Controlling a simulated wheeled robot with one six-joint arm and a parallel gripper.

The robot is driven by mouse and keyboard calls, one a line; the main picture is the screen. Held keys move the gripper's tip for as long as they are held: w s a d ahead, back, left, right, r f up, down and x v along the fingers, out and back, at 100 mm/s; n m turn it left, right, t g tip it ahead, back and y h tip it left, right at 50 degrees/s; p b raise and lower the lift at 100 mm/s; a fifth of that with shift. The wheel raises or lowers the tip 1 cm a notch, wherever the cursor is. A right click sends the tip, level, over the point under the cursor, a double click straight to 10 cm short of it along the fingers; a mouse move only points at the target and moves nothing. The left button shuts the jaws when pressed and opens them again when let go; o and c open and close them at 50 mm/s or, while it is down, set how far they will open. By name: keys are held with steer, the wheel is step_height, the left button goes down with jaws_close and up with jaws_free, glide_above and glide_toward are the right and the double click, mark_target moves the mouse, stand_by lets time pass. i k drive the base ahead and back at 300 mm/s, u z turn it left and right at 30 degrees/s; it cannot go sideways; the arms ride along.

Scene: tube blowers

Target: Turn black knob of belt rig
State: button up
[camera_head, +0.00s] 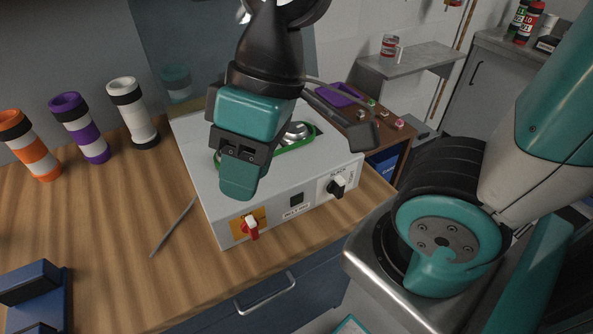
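The belt rig is a white box (190,142) on the wooden bench, with a green belt loop (303,143) around a metal pulley on top. The black knob (336,186) is at the right of its front face, on a pale plate.
Orange (26,142), purple (78,125) and white (133,113) striped tubes stand at the back left. A thin grey rod (173,226) lies left of the box. A blue stand (35,290) is at the front left. A drawer handle (265,293) is below the bench edge.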

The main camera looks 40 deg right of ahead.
mark_target(336, 187)
steer(key=z, duration=1.3)
steer(key=k, duration=1.1)
steer(key=u, duration=0.3)
